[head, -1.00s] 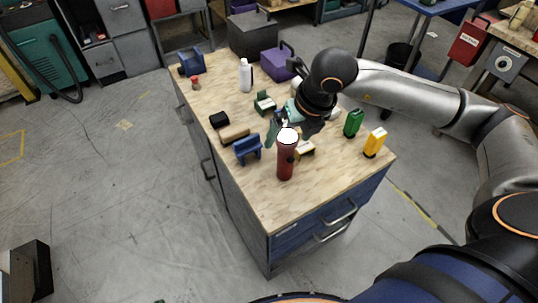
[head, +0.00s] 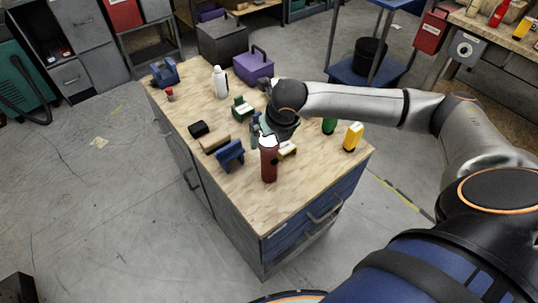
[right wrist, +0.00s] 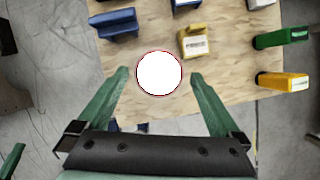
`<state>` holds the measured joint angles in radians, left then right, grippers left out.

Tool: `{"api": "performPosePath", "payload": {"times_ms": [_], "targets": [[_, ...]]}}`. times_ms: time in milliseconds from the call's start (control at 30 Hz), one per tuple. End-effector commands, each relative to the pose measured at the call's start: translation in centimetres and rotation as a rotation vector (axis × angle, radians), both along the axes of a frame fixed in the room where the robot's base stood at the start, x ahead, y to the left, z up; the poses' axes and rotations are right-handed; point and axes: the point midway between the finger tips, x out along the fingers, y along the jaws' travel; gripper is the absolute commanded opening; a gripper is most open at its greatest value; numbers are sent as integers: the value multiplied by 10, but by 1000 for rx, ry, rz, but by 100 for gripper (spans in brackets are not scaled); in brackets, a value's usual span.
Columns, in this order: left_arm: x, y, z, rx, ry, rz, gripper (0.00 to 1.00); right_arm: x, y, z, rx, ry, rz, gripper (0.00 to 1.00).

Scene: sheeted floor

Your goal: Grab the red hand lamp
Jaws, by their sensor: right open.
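The red hand lamp (head: 269,166) stands upright near the front of the wooden worktop, its white lens facing up. In the right wrist view its round white lens (right wrist: 159,73) with a thin red rim sits between the fingertips. My right gripper (head: 258,131) is open, its green fingers just behind the lamp in the head view. In the right wrist view the open right gripper (right wrist: 160,75) has one finger on each side of the lens, with gaps. I cannot tell the fingers' height against the lamp. My left gripper is not in view.
A blue holder (head: 230,154) stands close left of the lamp, and a yellow block with a white label (right wrist: 194,41) close behind. A green item (head: 329,126) and a yellow item (head: 352,137) stand to the right. The worktop's front corner is clear.

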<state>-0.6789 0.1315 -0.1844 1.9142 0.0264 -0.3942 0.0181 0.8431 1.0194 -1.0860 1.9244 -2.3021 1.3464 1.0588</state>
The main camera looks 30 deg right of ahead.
Motion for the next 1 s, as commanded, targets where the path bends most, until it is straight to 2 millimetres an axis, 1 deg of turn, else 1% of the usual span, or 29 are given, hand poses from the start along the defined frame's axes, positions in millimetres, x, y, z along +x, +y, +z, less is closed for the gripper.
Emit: {"api": "performPosePath", "payload": {"times_ms": [67, 100, 200, 300, 500, 1000], "targets": [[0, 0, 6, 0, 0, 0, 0, 3, 1, -12, 0, 4, -1, 100], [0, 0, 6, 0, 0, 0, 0, 5, 0, -18, 0, 4, -1, 100], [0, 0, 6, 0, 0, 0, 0, 9, -1, -27, 1, 3, -2, 100], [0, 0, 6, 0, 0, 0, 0, 11, -1, -31, 1, 1, -1, 100], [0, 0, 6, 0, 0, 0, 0, 11, -1, -32, 1, 1, -1, 99], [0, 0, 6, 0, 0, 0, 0, 11, -1, -31, 1, 1, -1, 43]]}}
